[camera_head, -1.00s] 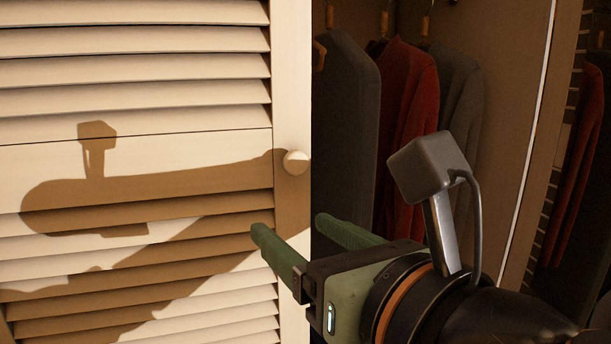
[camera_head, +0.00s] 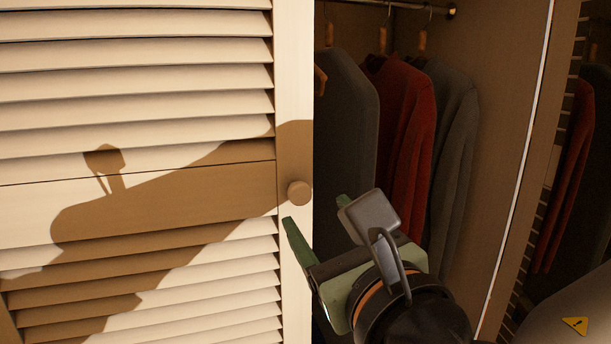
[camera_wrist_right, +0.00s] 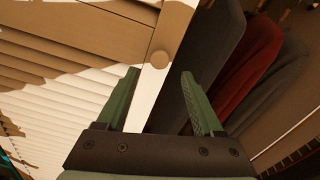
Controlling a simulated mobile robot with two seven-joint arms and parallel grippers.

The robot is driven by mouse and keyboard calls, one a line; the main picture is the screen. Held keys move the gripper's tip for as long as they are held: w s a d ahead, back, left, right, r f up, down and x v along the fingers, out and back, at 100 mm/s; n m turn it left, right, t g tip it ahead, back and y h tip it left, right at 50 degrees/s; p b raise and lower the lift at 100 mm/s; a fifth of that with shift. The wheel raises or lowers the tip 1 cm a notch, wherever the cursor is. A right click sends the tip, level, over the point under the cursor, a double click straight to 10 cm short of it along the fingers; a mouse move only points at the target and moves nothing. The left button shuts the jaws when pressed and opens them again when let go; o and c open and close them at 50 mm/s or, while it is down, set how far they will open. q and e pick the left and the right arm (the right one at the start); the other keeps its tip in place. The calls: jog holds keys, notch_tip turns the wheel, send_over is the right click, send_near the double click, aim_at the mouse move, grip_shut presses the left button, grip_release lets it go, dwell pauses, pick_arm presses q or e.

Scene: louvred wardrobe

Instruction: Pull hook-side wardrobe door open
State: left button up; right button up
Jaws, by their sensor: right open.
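The louvred wardrobe door (camera_head: 140,235) on the left is cream, with a round knob (camera_head: 299,193) near its right edge. The knob also shows in the right wrist view (camera_wrist_right: 159,59), ahead of the fingertips. My right gripper (camera_head: 318,210) is open and empty, just below the knob and apart from it. In the right wrist view its two green fingers (camera_wrist_right: 160,74) stand either side of the door's edge, one over the door and one over the opening. The right fingertip is partly hidden in the head view by the grey wrist camera. My left gripper is not in view.
Right of the door the wardrobe is open. Grey and red garments (camera_head: 405,125) hang from a metal rail (camera_head: 400,4) inside. Another louvred panel (camera_head: 535,190) stands at the right. The arm's shadow falls on the left door.

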aim_at(302, 195)
jog(key=p+x, duration=0.1)
jog(key=x, duration=0.5)
jog(key=shift+w+f, duration=0.1)
jog(key=shift+w, duration=0.05)
jog(key=shift+c, duration=0.2)
grip_shut()
dwell(1.1)
